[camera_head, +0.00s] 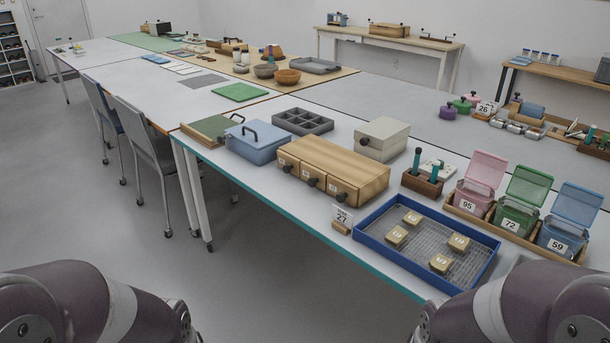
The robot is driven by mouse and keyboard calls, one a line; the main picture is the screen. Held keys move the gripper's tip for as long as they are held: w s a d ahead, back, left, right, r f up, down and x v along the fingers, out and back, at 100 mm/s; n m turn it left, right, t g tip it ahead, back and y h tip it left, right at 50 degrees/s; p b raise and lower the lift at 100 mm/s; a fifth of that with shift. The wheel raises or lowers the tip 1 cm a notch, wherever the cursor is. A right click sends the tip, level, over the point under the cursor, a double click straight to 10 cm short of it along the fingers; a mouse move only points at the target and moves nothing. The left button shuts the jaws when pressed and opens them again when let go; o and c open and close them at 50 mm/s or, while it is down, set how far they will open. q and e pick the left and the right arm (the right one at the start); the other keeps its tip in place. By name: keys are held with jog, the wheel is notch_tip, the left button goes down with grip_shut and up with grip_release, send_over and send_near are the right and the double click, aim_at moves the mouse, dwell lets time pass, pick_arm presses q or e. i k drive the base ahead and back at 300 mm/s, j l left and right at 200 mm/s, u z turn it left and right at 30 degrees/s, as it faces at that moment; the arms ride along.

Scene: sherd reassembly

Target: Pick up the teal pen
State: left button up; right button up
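Two upright teal sticks, one taller with a dark top (416,160) and one shorter (434,172), stand in a small brown wooden holder (422,185). The holder is on the table behind the blue-rimmed tray. Either stick may be the teal pen; I cannot tell which at this size. Their lower ends are hidden in the holder. Parts of my two arms show at the bottom left and bottom right corners, well short of the holder. Neither gripper is in view.
A blue tray (366,239) with several numbered sherds lies in front of the holder. A wooden drawer box (350,164) stands to its left. Pink (474,198), green (520,217) and blue (562,236) lidded bins stand to its right. A white item (440,166) is close behind.

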aim_at(435, 170)
jog(key=i+l+z, duration=0.25)
jog(key=l, duration=0.25)
jog(key=i+l+z, duration=0.25)
jog(key=i+l, duration=0.15)
